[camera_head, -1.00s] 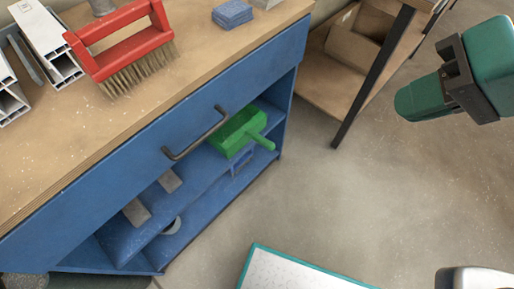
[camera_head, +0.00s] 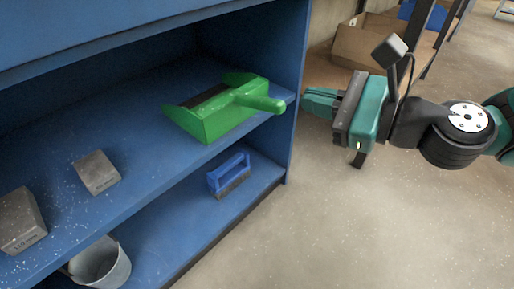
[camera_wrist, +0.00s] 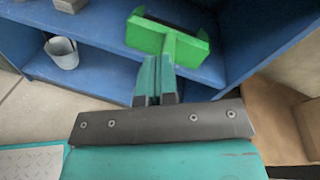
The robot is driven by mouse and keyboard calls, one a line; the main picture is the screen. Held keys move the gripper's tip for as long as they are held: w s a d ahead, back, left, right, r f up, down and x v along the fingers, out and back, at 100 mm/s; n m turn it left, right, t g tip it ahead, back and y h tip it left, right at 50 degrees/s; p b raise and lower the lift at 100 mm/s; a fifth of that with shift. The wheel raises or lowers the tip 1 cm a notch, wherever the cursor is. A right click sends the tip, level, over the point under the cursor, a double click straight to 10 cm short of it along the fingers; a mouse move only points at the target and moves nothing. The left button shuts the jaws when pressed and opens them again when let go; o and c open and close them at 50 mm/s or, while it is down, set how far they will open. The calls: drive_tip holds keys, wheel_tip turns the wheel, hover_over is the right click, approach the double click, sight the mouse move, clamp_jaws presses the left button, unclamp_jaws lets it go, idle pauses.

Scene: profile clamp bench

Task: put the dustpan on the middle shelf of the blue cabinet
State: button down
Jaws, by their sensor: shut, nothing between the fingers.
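The green dustpan (camera_head: 215,118) rests on the middle shelf (camera_head: 140,128) of the blue cabinet (camera_head: 296,75), near its right end. Its handle points right and sticks out past the shelf's front edge. My gripper (camera_head: 306,102) is shut and empty, just right of the handle's end in the head view, with a small gap between them. In the wrist view the dustpan (camera_wrist: 172,36) lies beyond the closed fingertips (camera_wrist: 157,72), which overlap the lower end of the handle there.
Grey blocks (camera_head: 97,172) sit left on the same shelf. A blue brush (camera_head: 229,175) and a grey bucket (camera_head: 100,262) stand on the shelf below. A cardboard box (camera_head: 365,45) is on a rack behind my arm. The floor in front is clear.

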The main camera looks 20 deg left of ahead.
drive_tip(key=w+f+m+t+b, duration=0.35)
drive_tip(key=f+m+b, duration=0.35)
drive_tip(key=f, duration=0.5)
drive_tip(key=p, duration=1.1)
approach(230, 99)
drive_tip(key=w+d+f, duration=0.2)
drive_tip(key=w+f, duration=0.1)
drive_tip(key=w, duration=0.1)
drive_tip(key=x, duration=0.2)
drive_tip(key=p+x, duration=0.1)
drive_tip(key=f+p+x, duration=0.1)
drive_tip(key=x, duration=0.1)
drive_tip(key=shift+s+a, duration=0.1)
drive_tip(key=shift+a, duration=0.3)
drive_tip(key=shift+w+a+r, duration=0.1)
drive_tip(key=shift+w+a, duration=0.1)
drive_tip(key=shift+a, duration=0.25)
